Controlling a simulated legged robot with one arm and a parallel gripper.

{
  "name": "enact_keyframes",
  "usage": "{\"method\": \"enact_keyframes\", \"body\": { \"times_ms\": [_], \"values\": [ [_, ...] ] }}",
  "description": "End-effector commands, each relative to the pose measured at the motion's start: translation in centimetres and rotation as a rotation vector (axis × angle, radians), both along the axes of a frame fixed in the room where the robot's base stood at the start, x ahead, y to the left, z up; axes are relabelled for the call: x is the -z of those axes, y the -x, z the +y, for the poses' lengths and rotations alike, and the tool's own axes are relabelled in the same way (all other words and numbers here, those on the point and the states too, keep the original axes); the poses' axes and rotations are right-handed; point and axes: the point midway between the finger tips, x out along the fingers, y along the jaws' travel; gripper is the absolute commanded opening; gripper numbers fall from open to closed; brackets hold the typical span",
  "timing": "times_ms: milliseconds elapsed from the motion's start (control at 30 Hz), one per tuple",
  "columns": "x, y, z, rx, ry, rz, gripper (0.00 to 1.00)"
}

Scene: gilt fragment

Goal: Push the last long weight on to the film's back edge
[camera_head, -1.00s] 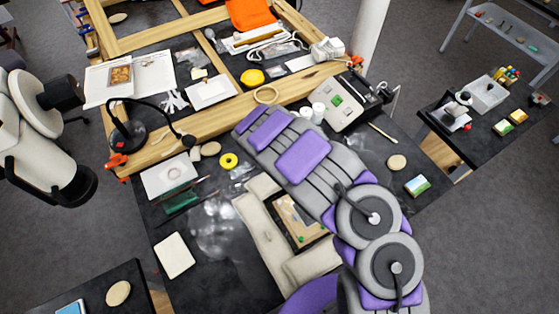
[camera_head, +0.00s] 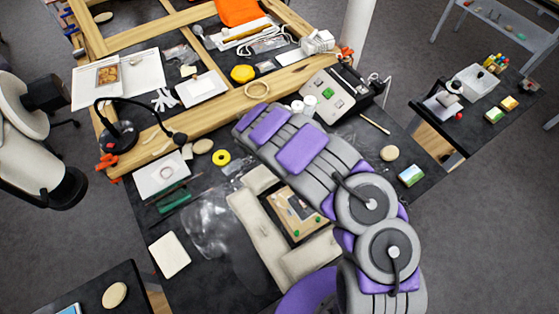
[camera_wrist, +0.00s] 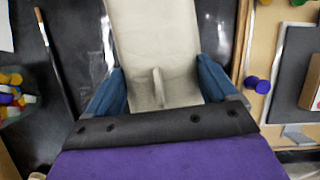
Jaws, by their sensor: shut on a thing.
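In the wrist view my gripper (camera_wrist: 168,92) has its blue fingers closed in on the two sides of a long cream weight (camera_wrist: 155,35). A small upright tab (camera_wrist: 158,86) stands on the weight between the fingers. In the head view my gripper is hidden behind my arm. There, a long cream weight (camera_head: 257,235) lies left of a wooden-edged board (camera_head: 274,205), another (camera_head: 308,257) lies in front, and part of one (camera_head: 260,178) shows behind. The clear, shiny film (camera_head: 208,228) lies on the black table to the left. I cannot tell which weight is held.
A white pad (camera_head: 169,254), a green tool (camera_head: 174,200) and a yellow ring (camera_head: 221,157) lie on the left. A grey device (camera_head: 333,92) and white jars (camera_head: 309,102) stand behind my arm. In the wrist view, a board with blue pegs (camera_wrist: 262,86) lies close right of the weight.

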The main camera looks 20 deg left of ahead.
Motion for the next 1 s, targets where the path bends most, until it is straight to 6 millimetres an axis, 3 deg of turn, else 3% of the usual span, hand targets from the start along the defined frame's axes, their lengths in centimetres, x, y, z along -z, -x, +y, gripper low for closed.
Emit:
{"method": "enact_keyframes", "body": {
  "times_ms": [300,1000],
  "values": [
    [-0.07,-0.03,-0.04,0.001,0.000,-0.001,0.39],
    [-0.04,0.94,-0.32,0.003,0.001,0.000,0.39]
  ]
}}
